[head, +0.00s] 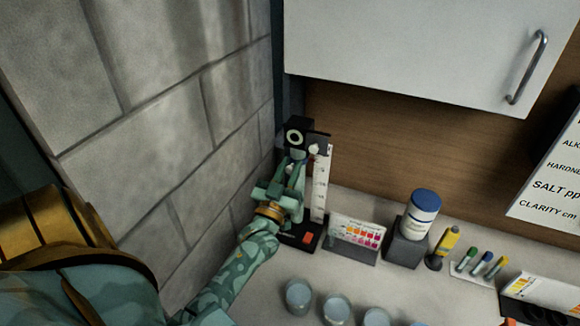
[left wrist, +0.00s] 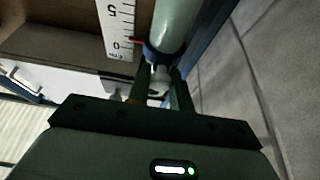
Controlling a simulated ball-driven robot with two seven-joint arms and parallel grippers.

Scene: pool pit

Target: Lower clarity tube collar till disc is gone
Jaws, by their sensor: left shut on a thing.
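The clarity tube stand has a white scale (head: 321,183) and a black top with a round, ring-marked end (head: 296,138), by the tiled wall. My left gripper (head: 283,192) is at the tube, in front of the stand's lower part. In the left wrist view the pale green tube (left wrist: 177,28) runs down into a blue collar (left wrist: 152,53). A red pointer (left wrist: 137,40) reaches over the scale (left wrist: 117,28), a little above the 0 mark. My left gripper (left wrist: 160,82) is shut on a small pale grip at the collar. The disc is not visible.
Several round cups (head: 299,296) line the counter front. A cabinet (head: 420,50) hangs above.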

